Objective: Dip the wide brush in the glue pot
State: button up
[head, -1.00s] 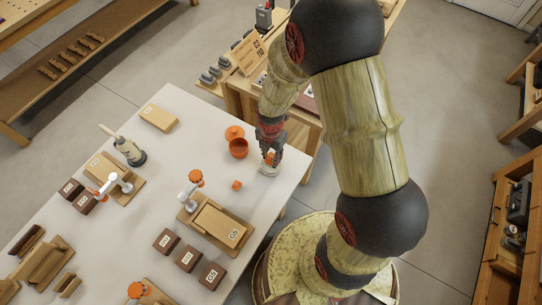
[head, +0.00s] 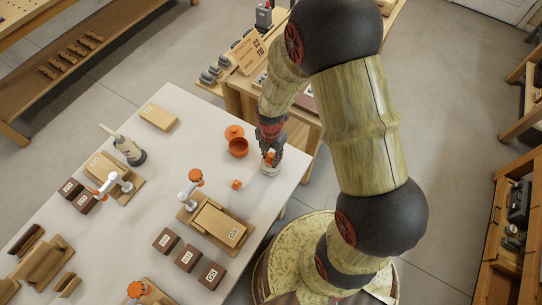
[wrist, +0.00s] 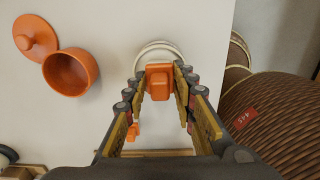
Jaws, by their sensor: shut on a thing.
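My gripper (wrist: 160,84) points down at the right part of the white table, with its fingers shut on an orange block-like piece (wrist: 160,76). This looks like the top of the wide brush's handle; the bristles are hidden. Directly below it is a round white holder (wrist: 157,48), which also shows under my gripper in the head view (head: 270,170). I cannot tell whether the brush still rests in it. An open orange pot (head: 238,148), likely the glue pot, stands left of my gripper. It is upright, and its orange lid (head: 234,132) lies beside it.
A small orange piece (head: 236,184) lies on the table near my gripper. A wooden fixture (head: 220,225) with a white and orange clamp (head: 192,185) stands in front. Dark labelled blocks (head: 187,258) lie nearby. The table's right edge is close to the holder.

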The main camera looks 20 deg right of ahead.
aim_at(271, 155)
dwell(0.5)
jog(key=shift+r+p, duration=2.65)
jog(key=shift+r, duration=0.85)
